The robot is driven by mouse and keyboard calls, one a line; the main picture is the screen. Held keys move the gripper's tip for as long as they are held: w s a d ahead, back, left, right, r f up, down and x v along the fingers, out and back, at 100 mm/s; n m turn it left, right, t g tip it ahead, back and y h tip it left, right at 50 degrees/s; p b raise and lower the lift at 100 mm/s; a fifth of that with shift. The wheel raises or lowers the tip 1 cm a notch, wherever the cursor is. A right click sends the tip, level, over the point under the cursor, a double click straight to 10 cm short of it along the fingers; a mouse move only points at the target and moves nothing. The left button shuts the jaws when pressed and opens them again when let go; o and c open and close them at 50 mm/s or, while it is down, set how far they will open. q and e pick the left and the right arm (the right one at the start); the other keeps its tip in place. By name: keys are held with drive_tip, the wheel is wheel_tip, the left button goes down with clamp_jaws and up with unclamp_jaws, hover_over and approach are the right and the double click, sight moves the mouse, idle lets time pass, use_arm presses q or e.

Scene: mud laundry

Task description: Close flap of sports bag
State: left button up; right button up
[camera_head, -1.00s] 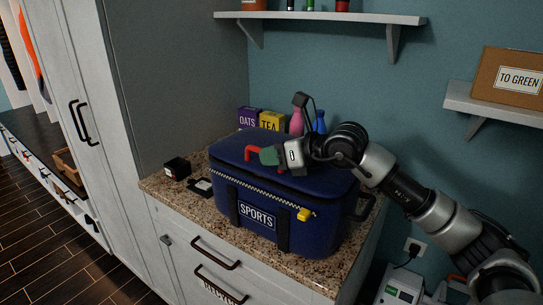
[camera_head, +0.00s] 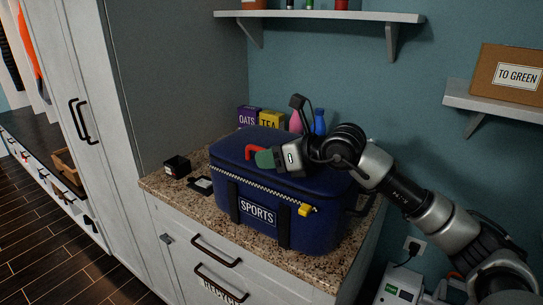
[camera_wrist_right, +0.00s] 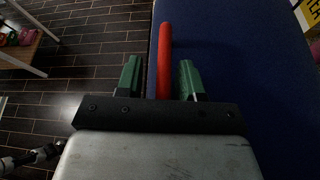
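The blue sports bag (camera_head: 300,232) stands upright on the granite counter, with a "SPORTS" label on its front. Its flap (camera_head: 228,151) lies down over the top, with a zipper line along the front edge and a yellow tag (camera_head: 305,209). A red handle (camera_head: 254,148) is on the flap; it also shows in the right wrist view (camera_wrist_right: 164,60). My right gripper (camera_head: 266,158) is at the handle. In the wrist view, its green fingers (camera_wrist_right: 161,78) stand either side of the handle, with a gap on each side. My left gripper is not in view.
An oats box (camera_head: 248,117), a tea box (camera_head: 271,119) and bottles (camera_head: 319,122) stand behind the bag. A small black box (camera_head: 177,166) is on the counter's left. Wall shelves (camera_head: 330,15) hang above. A tall cabinet (camera_head: 140,80) borders the counter on the left.

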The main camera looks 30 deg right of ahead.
drive_tip(key=shift+d, duration=0.2)
drive_tip(key=shift+s+d, duration=0.1)
drive_tip(key=shift+d, duration=0.05)
drive_tip(key=b+v, duration=0.3)
drive_tip(key=v, duration=0.6)
drive_tip(key=shift+f, duration=0.1)
drive_tip(key=shift+s+d+r, duration=0.2)
drive_tip(key=shift+s+r, duration=0.2)
drive_tip(key=shift+s, duration=0.15)
